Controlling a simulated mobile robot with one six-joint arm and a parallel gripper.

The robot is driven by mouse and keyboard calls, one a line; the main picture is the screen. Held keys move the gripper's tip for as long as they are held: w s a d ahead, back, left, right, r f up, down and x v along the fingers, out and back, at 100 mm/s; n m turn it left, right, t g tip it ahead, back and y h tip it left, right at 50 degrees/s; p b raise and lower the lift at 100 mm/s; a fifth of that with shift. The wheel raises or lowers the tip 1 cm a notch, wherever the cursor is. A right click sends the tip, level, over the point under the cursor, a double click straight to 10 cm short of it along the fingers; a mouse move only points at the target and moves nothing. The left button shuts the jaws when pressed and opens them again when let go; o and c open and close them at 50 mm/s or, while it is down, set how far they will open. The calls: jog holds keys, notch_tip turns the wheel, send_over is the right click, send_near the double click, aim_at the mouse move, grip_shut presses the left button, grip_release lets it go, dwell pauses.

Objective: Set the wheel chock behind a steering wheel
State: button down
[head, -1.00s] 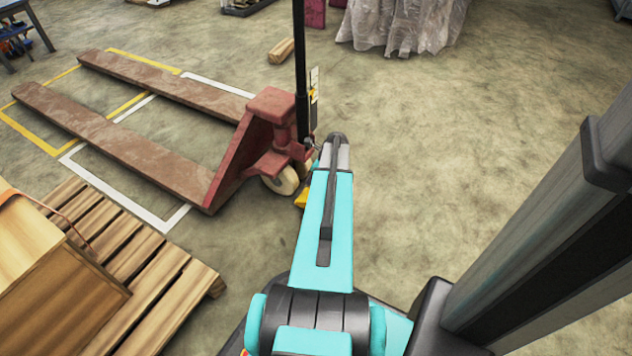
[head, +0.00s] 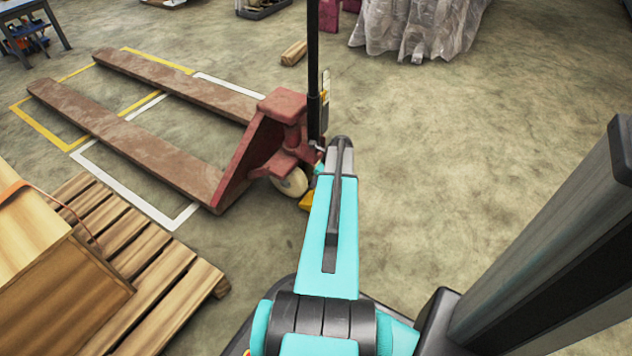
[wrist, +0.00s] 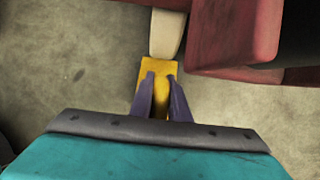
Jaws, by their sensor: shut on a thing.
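The yellow wheel chock (wrist: 158,67) is between the fingers of my gripper (wrist: 161,78), which is shut on it. In the wrist view its far end is right at the cream steering wheel (wrist: 166,34); I cannot tell whether they touch. In the head view a bit of the yellow chock (head: 307,201) shows just below the steering wheel (head: 293,182) of the red pallet truck (head: 240,160). My arm hides most of the gripper there. A second steering wheel is not clearly visible.
A wooden pallet (head: 150,262) with a wooden crate (head: 50,270) stands at the lower left. The truck's black handle (head: 313,70) rises beside my arm. A wood block (head: 294,53) lies farther back. The floor to the right is clear.

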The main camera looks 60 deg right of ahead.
jog(key=c, duration=1.7)
grip_release()
jog(key=shift+f, duration=0.1)
jog(key=p+v, duration=0.5)
jog(key=v, duration=0.7)
